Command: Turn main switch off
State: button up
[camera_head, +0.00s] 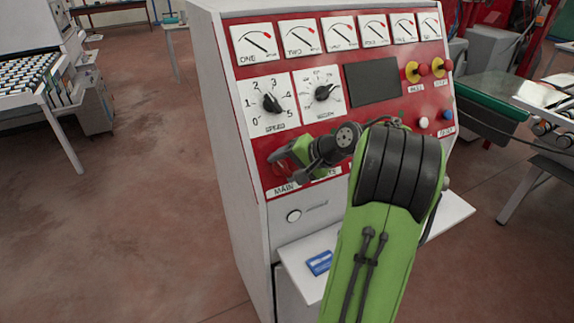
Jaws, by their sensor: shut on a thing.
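The control cabinet (238,175) stands in the middle of the head view, with a red panel facing me. The main switch sits at the panel's lower left, above the label "MAIN" (284,189); a red rounded part of it (275,150) shows beside my gripper. My gripper (287,155) is at the main switch and shut on it. My green and black arm reaches up from below and hides the lower middle of the panel. The jaws cover most of the switch, so I cannot tell its handle's angle.
Above are the speed knob (270,103), a second knob (322,93), a dark screen (373,83) and several gauges. Yellow-and-red buttons (412,71) are at right. A shelf (300,268) with a blue object (319,263) juts out below. Floor at left is clear.

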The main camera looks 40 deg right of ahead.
dwell(0.3)
jog(key=o, duration=1.1)
jog(key=shift+c, duration=0.2)
jog(key=p+v, duration=0.3)
jog(key=v, duration=1.2)
jog(key=shift+s+r, duration=0.25)
jog(key=shift+s, duration=0.1)
